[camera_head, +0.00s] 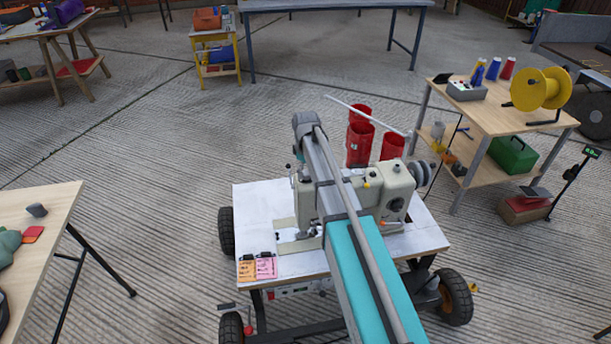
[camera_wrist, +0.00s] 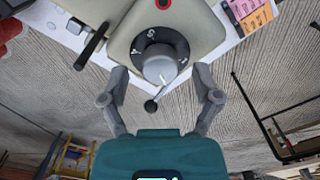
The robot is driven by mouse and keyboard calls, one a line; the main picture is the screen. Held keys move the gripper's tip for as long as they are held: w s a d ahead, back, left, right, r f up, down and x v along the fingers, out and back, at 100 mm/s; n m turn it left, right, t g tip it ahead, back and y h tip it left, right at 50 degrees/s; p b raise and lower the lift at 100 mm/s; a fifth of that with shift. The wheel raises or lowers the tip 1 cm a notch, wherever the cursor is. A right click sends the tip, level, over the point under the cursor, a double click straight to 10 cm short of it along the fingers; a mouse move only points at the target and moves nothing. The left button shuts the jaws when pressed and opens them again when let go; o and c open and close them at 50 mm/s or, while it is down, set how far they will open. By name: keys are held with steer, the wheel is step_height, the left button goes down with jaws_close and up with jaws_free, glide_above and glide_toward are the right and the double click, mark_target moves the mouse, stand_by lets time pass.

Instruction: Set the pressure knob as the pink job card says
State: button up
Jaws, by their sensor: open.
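A beige sewing machine (camera_head: 368,186) stands on a white-topped cart. In the wrist view, a grey round knob (camera_wrist: 160,68) with a white mark sits on a black dial (camera_wrist: 148,42) with white letters; not all are readable. My gripper (camera_wrist: 161,86) is open, with its two fingers spread on either side of the knob and nothing held. The head view does not show the fingers clearly behind my arm. The pink job card (camera_head: 266,267) lies at the cart's front left corner and also shows in the wrist view (camera_wrist: 262,22). Its writing is too small to read.
An orange card (camera_head: 246,271) lies left of the pink one. A small dark ball-ended lever (camera_wrist: 151,105) hangs below the knob, between my fingers. Red cans (camera_head: 359,141) stand behind the machine. A wooden table (camera_head: 485,112) with a yellow spool is at right.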

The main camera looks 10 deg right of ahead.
steer(key=shift+f, duration=0.2)
jaws_close()
stand_by(0.5)
